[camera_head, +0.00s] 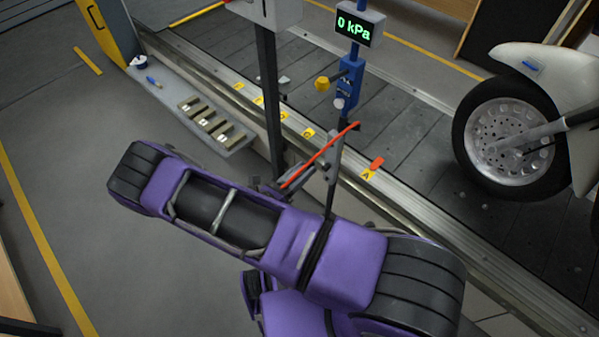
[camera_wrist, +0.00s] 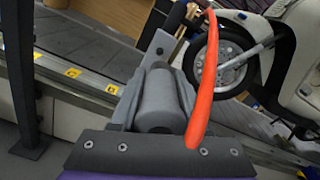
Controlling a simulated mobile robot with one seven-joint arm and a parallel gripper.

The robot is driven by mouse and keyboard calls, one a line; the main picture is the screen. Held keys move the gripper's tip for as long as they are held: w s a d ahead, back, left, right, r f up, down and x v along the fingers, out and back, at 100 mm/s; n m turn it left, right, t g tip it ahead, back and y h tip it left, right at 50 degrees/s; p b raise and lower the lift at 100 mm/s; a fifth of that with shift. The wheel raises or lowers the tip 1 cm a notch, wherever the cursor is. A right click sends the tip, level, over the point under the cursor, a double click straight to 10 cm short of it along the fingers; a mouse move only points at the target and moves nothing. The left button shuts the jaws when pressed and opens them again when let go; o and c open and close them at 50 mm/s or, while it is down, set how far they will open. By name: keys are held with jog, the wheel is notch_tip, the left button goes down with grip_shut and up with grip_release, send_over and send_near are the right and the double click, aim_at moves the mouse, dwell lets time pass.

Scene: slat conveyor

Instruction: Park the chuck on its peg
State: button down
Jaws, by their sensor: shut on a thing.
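My gripper (camera_head: 327,170) is beyond my purple arm, over the near edge of the conveyor. In the wrist view my gripper (camera_wrist: 158,78) is shut on the chuck, whose grey flat end with a hole (camera_wrist: 160,44) sticks out past the fingers. A red hose (camera_wrist: 208,85) arcs over the right finger; it also shows in the head view (camera_head: 320,155). My fingers and the hose hide part of the chuck. A blue post with a blue box (camera_head: 349,84) stands behind my gripper, with a yellow knob (camera_head: 322,84) on its left. I cannot make out which part is the peg.
A display (camera_head: 358,29) on the post reads 0 kPa. A dark upright post (camera_head: 269,85) stands left of my gripper. A white vehicle's wheel (camera_head: 508,135) is on the slats at right. Yellow tags (camera_head: 308,132) line the conveyor rail. A shelf (camera_head: 170,95) holds grey blocks.

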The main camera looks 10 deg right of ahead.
aim_at(330, 147)
jog(key=shift+x, duration=3.6)
jog(key=shift+x, duration=0.85)
jog(key=shift+c, duration=1.5)
grip_release()
jog(key=v, duration=1.7)
jog(key=shift+a, duration=0.2)
jog(key=shift+s, duration=0.1)
